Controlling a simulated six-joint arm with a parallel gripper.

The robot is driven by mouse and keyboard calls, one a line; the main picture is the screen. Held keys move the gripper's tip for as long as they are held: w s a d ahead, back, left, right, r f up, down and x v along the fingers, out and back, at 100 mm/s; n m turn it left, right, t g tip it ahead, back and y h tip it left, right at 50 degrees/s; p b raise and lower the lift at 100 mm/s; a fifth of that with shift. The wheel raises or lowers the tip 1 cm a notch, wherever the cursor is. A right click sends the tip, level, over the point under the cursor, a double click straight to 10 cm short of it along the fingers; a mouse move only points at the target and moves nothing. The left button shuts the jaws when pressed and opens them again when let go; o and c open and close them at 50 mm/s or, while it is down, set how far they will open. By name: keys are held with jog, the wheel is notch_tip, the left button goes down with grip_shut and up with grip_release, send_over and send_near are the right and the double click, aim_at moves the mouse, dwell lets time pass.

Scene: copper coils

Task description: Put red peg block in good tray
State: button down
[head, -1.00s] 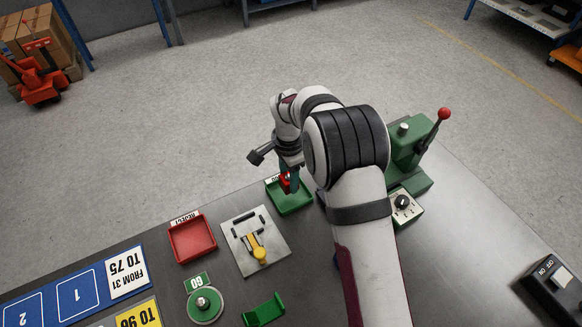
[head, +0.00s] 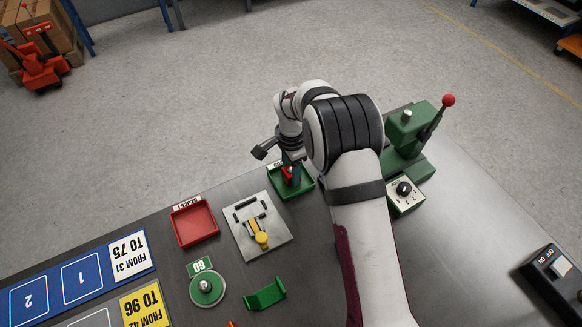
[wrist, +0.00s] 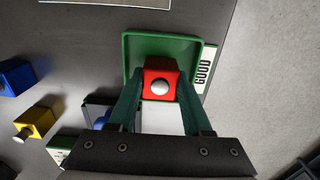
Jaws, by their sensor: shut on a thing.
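The red peg block (wrist: 160,80), with a pale round peg on its face, is held between the two green fingers of my gripper (wrist: 160,104) in the wrist view. Behind it lies the green good tray (wrist: 133,45), with its GOOD label along the right rim. In the head view my gripper (head: 289,174) points down over the same green tray (head: 306,187), with a bit of red block showing between the fingers. The block appears within the tray's outline; whether it touches the floor of the tray I cannot tell.
The red reject tray (head: 195,222) and a metal plate with a yellow handle (head: 260,238) lie left of the good tray. A green press (head: 408,135) stands to the right. A yellow peg block (wrist: 36,121) and a blue block (wrist: 16,78) lie left in the wrist view.

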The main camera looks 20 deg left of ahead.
jog(key=shift+c, duration=1.3)
grip_release()
jog(key=shift+r, duration=3.5)
